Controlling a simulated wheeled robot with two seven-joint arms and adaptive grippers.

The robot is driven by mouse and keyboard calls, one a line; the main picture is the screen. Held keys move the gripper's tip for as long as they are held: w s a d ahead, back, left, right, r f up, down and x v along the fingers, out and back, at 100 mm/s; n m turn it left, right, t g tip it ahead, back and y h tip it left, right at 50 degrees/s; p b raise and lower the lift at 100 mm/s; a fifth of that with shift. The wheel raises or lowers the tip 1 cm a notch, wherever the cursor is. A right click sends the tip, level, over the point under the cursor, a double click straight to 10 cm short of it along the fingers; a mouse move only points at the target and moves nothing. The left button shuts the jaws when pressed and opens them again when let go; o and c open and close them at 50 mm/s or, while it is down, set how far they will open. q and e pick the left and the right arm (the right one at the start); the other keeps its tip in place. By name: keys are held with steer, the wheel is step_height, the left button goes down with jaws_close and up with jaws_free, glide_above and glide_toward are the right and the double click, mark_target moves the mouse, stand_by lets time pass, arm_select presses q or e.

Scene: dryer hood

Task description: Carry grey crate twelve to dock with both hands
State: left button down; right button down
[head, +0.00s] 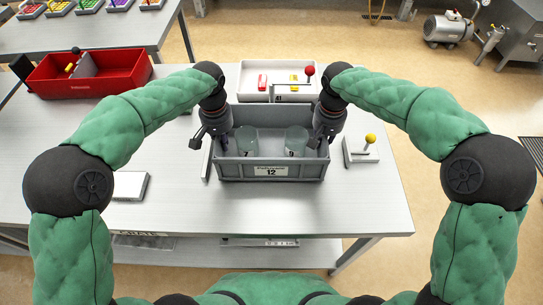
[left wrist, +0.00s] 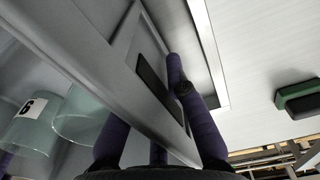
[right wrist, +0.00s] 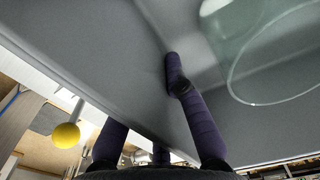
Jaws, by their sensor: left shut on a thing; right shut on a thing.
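The grey crate (head: 292,171), with a "12" label on its front, is in the middle of the head view, over the near part of the table. It holds clear glass vessels (head: 246,142) (head: 296,141) with number labels. My left gripper (head: 216,138) is shut on the crate's left wall; the wall also shows between its fingers in the left wrist view (left wrist: 118,62). My right gripper (head: 326,136) is shut on the right wall, seen close in the right wrist view (right wrist: 95,65). The crate looks level. I cannot tell whether its base touches the table. No dock is clearly identifiable.
A white tray (head: 252,94) with red and yellow pieces and a red-knobbed lever is behind the crate. A yellow-knobbed lever (head: 370,139) stands to its right. A red bin (head: 110,85) is back left, a white block (head: 130,186) left.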

arm_select(q)
steer(key=c, duration=1.7)
jaws_free()
steer(key=shift+f, duration=0.2)
arm_select(e)
steer(key=c, duration=1.7)
jaws_free()
steer(key=shift+f, duration=0.2)
arm_select(q)
steer(key=o, duration=0.4)
steer(key=shift+r, duration=0.1)
arm_select(e)
steer(key=o, duration=0.4)
steer(key=shift+r, duration=0.1)
arm_select(q)
step_height(320, 180, up, 11)
steer(key=shift+r, duration=0.45)
arm_select(e)
steer(key=shift+r, duration=0.1)
step_height(320, 180, up, 12)
steer(key=shift+f, duration=0.1)
